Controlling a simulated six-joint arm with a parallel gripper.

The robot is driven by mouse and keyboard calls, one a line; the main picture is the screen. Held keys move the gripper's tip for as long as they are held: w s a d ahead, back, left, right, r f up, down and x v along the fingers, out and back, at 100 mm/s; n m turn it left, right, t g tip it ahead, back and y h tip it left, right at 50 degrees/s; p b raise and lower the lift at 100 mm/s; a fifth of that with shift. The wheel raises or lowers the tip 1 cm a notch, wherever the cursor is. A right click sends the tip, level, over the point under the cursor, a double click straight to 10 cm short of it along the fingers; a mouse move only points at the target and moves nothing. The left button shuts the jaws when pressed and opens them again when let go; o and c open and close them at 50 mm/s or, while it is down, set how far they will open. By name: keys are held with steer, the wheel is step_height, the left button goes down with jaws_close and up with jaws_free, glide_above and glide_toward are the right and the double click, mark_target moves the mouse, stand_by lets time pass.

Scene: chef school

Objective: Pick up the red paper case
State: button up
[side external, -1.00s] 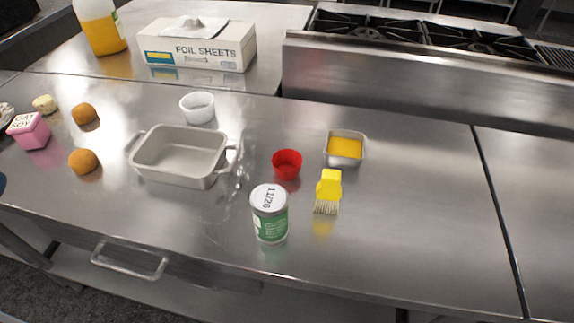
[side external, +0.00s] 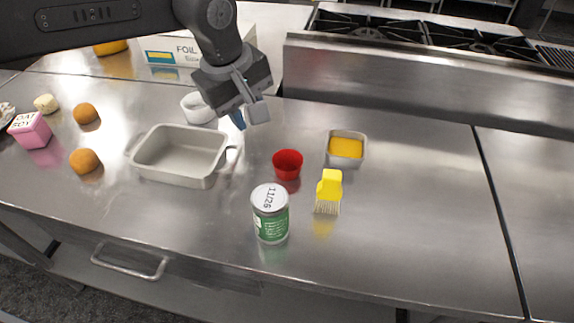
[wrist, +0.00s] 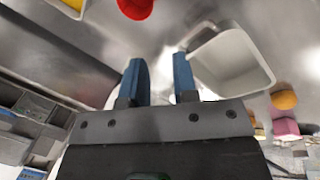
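The red paper case (side external: 287,164) stands upright on the steel counter, to the right of the grey baking dish. In the wrist view the red paper case (wrist: 135,8) is cut off by the top edge, beyond my fingertips. My gripper (side external: 247,119) hangs above the counter, up and left of the case in the side view. In the wrist view my gripper (wrist: 160,68) has its two blue fingers apart with nothing between them. It does not touch the case.
The grey baking dish (side external: 180,176) is left of the case. A small metal tray (side external: 346,160) with yellow contents is right. A white ramekin (side external: 192,108) is behind the dish. The right counter is clear.

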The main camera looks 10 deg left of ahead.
step_height(320, 180, down, 3)
steer(key=d, duration=0.3)
glide_above(280, 174)
steer(key=a, duration=0.1)
steer(key=shift+n, duration=0.4)
step_height(280, 174, down, 7)
steer(key=shift+s+a+r, duration=0.15)
steer(key=shift+r, duration=0.05)
steer(key=shift+x, duration=2.95)
jaws_close()
